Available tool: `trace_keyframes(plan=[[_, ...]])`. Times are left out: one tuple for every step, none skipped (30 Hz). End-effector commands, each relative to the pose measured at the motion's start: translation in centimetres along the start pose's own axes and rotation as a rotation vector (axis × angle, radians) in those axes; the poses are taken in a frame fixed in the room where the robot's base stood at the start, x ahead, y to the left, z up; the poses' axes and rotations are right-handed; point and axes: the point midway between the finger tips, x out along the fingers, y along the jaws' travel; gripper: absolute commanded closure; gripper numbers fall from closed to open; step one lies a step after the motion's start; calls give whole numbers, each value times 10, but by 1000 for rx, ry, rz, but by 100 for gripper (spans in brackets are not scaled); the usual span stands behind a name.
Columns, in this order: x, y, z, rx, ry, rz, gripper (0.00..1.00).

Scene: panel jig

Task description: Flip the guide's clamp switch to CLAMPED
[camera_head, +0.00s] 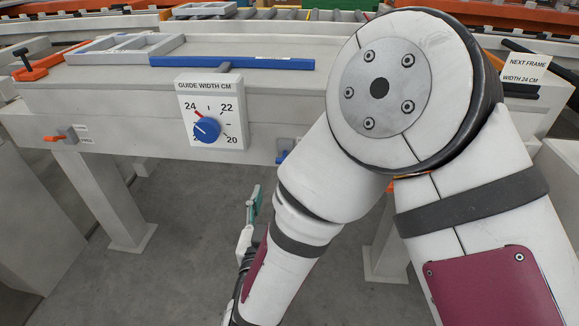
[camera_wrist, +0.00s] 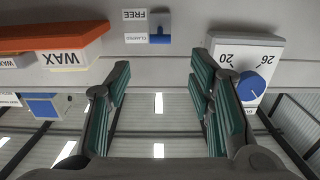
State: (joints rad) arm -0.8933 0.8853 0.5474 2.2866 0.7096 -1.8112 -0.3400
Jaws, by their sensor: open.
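The guide's clamp switch (camera_wrist: 160,27) is a small blue lever switch on the grey beam face, seen upside down in the wrist view. Labels FREE and CLAMPED are beside it; the lever's bright end appears level with CLAMPED, but its setting is unclear. In the head view the switch (camera_head: 284,150) is partly hidden by my arm. The blue guide bar (camera_head: 232,62) lies on the table above. My gripper (camera_wrist: 160,78) is open and empty, its green-padded fingers either side of the switch's line of sight and apart from it. It also shows edge-on below the beam in the head view (camera_head: 254,205).
The guide width dial (camera_head: 207,129), its red pointer near 24, is left of the switch. An orange-levered switch (camera_head: 62,135) is farther left. A WAX-labelled orange-topped box (camera_wrist: 62,47) shows in the wrist view. The floor under the beam is open between legs.

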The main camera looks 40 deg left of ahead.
Motion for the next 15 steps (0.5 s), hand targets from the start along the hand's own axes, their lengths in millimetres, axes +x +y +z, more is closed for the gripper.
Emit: trace_keyframes(plan=[[0, 0, 2, -1, 4, 2, 52], [2, 0, 1, -1, 6, 4, 52], [5, 0, 1, -1, 7, 5, 52], [8, 0, 0, 0, 7, 6, 52], [12, 0, 0, 1, 8, 6, 52], [18, 1, 0, 1, 8, 7, 52], [22, 1, 0, 1, 7, 7, 52], [28, 1, 0, 1, 9, 7, 52], [36, 1, 1, 1, 8, 7, 52], [42, 1, 1, 2, 8, 8, 52], [48, 1, 1, 2, 8, 8, 52], [56, 2, 0, 1, 9, 7, 52], [62, 1, 0, 2, 8, 7, 52], [68, 1, 1, 2, 8, 7, 52], [76, 1, 0, 2, 8, 7, 52]])
